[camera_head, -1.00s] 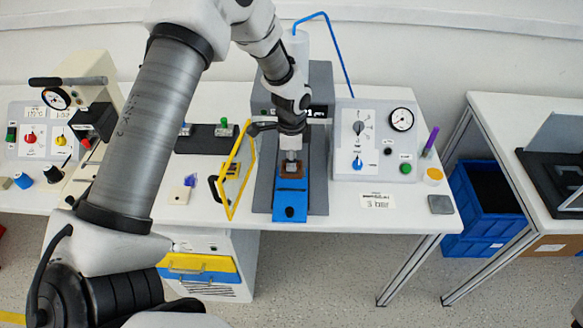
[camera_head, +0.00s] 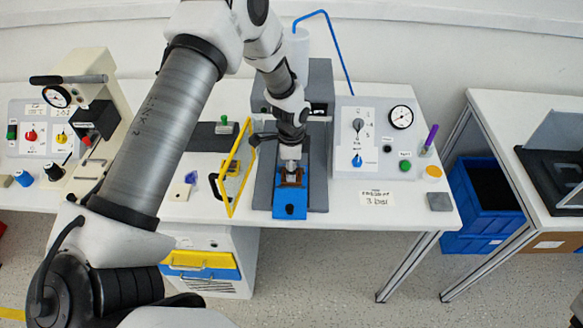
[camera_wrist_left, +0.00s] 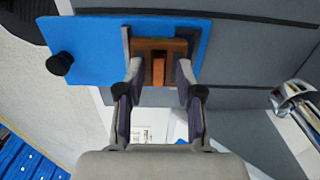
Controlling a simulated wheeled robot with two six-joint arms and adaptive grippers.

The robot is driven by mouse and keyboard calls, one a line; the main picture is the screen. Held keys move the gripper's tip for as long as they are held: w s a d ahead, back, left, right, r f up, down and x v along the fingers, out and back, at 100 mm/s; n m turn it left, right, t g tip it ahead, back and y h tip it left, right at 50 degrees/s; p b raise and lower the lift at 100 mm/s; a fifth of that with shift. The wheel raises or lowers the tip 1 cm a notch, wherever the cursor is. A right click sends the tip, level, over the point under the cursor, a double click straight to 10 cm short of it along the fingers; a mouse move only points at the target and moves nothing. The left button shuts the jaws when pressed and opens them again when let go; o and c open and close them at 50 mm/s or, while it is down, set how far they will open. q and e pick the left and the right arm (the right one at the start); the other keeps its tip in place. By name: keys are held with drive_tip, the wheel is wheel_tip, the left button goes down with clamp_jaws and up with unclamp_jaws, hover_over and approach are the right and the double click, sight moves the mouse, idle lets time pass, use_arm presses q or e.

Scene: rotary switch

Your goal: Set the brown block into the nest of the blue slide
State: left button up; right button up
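The blue slide (camera_head: 290,211) lies on the grey base of the fixture in the middle of the table. It also shows in the left wrist view (camera_wrist_left: 90,45), with a black knob on its outer end. The brown block (camera_wrist_left: 158,48) is at the slide's inner part, between my left gripper's fingers (camera_wrist_left: 158,77). The fingers lie close against both its sides and look shut on it. In the head view, my left gripper (camera_head: 290,169) points down over the slide and partly covers the block (camera_head: 291,181). The nest is largely hidden; I cannot tell if the block is fully seated.
A yellow-framed guard (camera_head: 233,170) stands open just left of the slide. A control panel (camera_head: 375,140) with a gauge and knobs is on the right. A grey block (camera_head: 440,202) lies at the table's right corner. Blue crates (camera_head: 486,205) stand on the floor.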

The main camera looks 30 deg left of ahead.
use_arm(q)
wheel_tip(320, 180, up, 12)
drive_tip(key=b, duration=0.2)
drive_tip(key=shift+r, duration=0.15)
idle(0.4)
